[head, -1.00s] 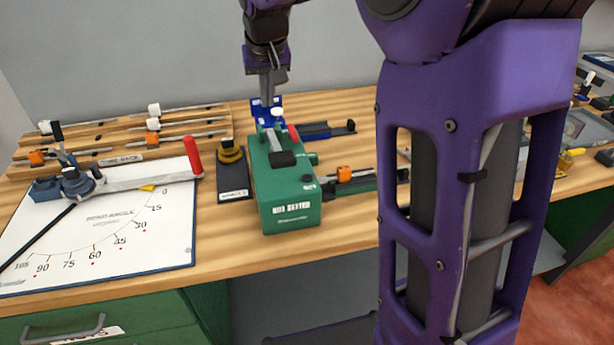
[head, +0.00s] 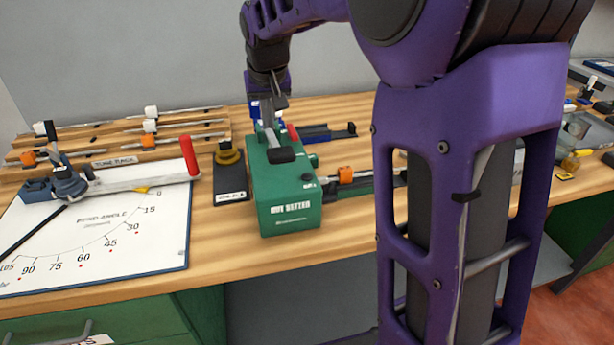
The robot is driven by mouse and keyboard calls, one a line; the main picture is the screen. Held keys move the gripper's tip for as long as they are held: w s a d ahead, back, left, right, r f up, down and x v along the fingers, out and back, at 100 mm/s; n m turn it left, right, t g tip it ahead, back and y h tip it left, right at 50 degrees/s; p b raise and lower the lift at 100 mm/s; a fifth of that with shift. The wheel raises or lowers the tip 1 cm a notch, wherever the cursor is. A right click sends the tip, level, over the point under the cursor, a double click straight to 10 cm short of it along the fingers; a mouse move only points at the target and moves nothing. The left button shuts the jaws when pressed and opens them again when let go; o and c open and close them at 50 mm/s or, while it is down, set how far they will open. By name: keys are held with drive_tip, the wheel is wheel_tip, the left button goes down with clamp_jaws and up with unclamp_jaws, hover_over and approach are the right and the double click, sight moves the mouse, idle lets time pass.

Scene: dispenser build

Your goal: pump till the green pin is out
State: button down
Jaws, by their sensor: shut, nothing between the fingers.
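A green box-shaped machine (head: 289,209) with a label on its front stands on the bench. A black-ended lever (head: 281,155) lies along its top. My gripper (head: 269,124) points down at the back end of the machine, its fingers shut and holding nothing. Whether the fingertips touch the machine I cannot tell. A small blue part (head: 254,108) shows beside the gripper. A red piece (head: 292,132) shows at the machine's back right. I cannot make out a green pin; the spot under the gripper is hidden.
A bending board (head: 110,240) with a red-handled lever (head: 190,158) lies left. A black stand with a yellow-topped part (head: 229,157) is close to the machine's left side. A wooden tube rack (head: 95,160) is behind. A rail with an orange block (head: 345,175) is right. My purple arm blocks the right.

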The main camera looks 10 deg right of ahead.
drive_tip(key=shift+s+f, duration=0.15)
drive_tip(key=shift+f, duration=0.25)
drive_tip(key=shift+s+f+b, duration=0.15)
drive_tip(key=shift+f+b, duration=0.4)
drive_tip(key=shift+f, duration=0.2)
drive_tip(key=shift+r, duration=0.1)
drive_tip(key=shift+r+p, duration=1)
drive_tip(key=shift+w+f, duration=0.15)
drive_tip(key=shift+w, duration=0.05)
